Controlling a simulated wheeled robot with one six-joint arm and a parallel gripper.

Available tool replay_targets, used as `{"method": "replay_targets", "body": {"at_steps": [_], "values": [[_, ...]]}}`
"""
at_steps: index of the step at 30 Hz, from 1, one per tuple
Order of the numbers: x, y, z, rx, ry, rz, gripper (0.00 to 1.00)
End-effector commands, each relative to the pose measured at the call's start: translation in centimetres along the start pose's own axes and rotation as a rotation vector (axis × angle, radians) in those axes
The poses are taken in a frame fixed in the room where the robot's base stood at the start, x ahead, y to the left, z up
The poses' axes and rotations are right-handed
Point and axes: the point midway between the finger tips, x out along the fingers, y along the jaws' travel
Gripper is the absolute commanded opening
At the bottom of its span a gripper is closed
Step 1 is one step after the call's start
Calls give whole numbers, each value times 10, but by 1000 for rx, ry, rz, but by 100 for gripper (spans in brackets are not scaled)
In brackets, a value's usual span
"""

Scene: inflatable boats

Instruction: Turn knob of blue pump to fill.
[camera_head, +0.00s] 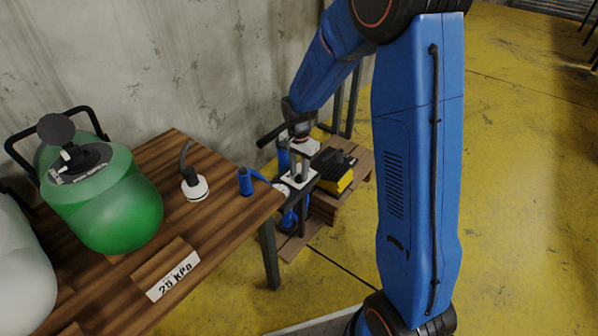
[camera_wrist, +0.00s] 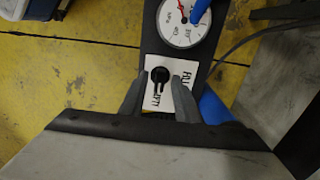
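The blue pump (camera_head: 289,219) stands beyond the right end of the wooden table; my arm hides part of it. In the wrist view its dark top panel (camera_wrist: 153,38) carries a round white gauge with a red needle (camera_wrist: 187,24). Below the gauge is a small black knob (camera_wrist: 159,75) on a white label plate (camera_wrist: 184,102), with partly hidden lettering I cannot read for certain. My gripper (camera_wrist: 161,84) is open, its two grey fingers on either side of the knob, with white plate showing between. I cannot tell how far above the plate the fingertips are. In the head view my gripper (camera_head: 298,150) points down over the pump.
The wooden table (camera_head: 222,222) holds a green tank (camera_head: 115,212), a white-based black fitting (camera_head: 194,188), a small blue nozzle (camera_head: 246,181) and a "25 KPa" sign (camera_head: 172,276). A yellow-black item (camera_head: 338,172) sits behind the pump. The yellow floor (camera_head: 525,190) at right is clear.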

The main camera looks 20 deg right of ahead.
Motion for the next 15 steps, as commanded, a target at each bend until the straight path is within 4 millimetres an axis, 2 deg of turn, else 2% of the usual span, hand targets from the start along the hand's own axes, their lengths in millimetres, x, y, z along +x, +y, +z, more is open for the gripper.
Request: {"method": "replay_targets", "body": {"at_steps": [1,3,15], "values": [[0,0,0,0,0,0,17],[0,0,0,0,0,0,0],[0,0,0,-39,0,0,0]]}}
